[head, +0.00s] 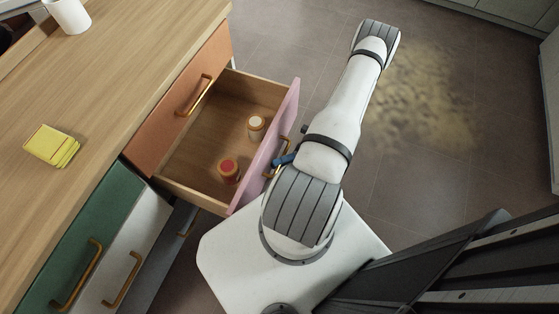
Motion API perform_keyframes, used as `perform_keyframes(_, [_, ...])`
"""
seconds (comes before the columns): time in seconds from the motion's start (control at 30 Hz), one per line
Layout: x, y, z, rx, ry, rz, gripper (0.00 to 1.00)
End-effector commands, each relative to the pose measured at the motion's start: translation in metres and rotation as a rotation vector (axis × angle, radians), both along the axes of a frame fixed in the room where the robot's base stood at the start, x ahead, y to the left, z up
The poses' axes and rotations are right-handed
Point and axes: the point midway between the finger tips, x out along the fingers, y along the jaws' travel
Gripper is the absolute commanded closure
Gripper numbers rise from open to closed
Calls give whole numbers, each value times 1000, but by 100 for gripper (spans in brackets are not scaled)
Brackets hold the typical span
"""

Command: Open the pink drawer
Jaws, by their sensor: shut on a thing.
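The pink drawer (265,152) is pulled out from the wooden desk, with its pink front well clear of the desk. A jar with a red lid (229,170) and a jar with a pale lid (256,125) stand inside it. Its brass handle (283,148) is on the front face and partly hidden by my arm. My gripper (284,159) is at this handle and shut on it; a blue part shows there, and the fingertips are mostly hidden.
An orange drawer front (180,98) and green (84,243) and white (130,252) fronts with brass handles are beside the open drawer. The desk top holds a yellow pad (52,146) and a white cup (69,15). Tiled floor lies open to the right, with a yellowish patch (425,95).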

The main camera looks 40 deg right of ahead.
Motion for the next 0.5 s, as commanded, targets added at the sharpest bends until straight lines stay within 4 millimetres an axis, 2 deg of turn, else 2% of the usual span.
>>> perform_keyframes(0.03, [1, -1, -1, -3, 0, -1, 88])
perform_keyframes(0.3, [0, 0, 0, -1, -1, 0, 68])
perform_keyframes(0.5, [0, 0, 0, -1, 0, 1, 68])
